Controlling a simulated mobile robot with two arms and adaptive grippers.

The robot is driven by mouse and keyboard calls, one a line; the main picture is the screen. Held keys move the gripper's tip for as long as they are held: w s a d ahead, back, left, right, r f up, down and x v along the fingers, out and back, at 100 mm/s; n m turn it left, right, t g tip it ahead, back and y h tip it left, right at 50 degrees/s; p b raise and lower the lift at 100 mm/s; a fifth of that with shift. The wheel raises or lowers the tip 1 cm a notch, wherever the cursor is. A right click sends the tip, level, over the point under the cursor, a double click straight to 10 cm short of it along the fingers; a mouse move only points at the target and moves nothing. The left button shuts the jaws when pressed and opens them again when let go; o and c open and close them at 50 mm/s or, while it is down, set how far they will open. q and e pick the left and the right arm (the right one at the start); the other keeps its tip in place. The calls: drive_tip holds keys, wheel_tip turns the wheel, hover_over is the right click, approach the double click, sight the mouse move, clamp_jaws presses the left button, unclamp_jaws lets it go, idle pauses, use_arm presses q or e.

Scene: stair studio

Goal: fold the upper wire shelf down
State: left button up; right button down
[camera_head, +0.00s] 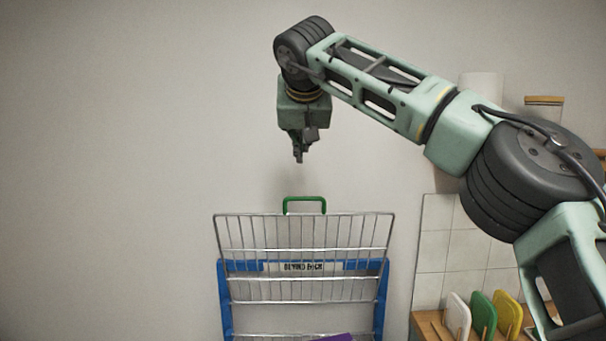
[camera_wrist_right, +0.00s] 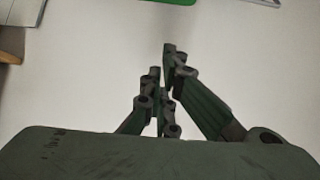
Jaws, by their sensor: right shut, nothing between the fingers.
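The upper wire shelf (camera_head: 305,250) is a silver wire rack standing nearly upright in a blue frame (camera_head: 225,300), in the lower middle of the head view. A green handle (camera_head: 304,200) sticks up from its top edge. My right gripper (camera_head: 299,158) points down above the handle, apart from it, with its fingers shut and empty. The right wrist view shows its fingers (camera_wrist_right: 168,75) in front of a pale surface. A green bar at the top edge of that view may be the handle. My left gripper is in neither view.
A wooden counter (camera_head: 432,326) at the lower right holds white, green and yellow boards (camera_head: 482,313) in front of white tiles (camera_head: 436,240). A purple item (camera_head: 335,338) shows low in the rack. The left side shows only bare wall.

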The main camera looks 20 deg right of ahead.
drive_tip(key=w+f+p, duration=0.1)
drive_tip(key=f, duration=0.1)
drive_tip(key=w+d+f, duration=0.1)
drive_tip(key=w+f, duration=0.1)
drive_tip(key=f, duration=0.1)
drive_tip(key=w+f+p, duration=0.1)
drive_tip(key=f, duration=0.2)
drive_tip(key=shift+w+d+p, duration=0.2)
drive_tip(key=shift+w+p, duration=0.1)
drive_tip(key=shift+s+f, duration=0.15)
drive_tip(key=shift+f, duration=0.1)
drive_tip(key=shift+a, duration=0.1)
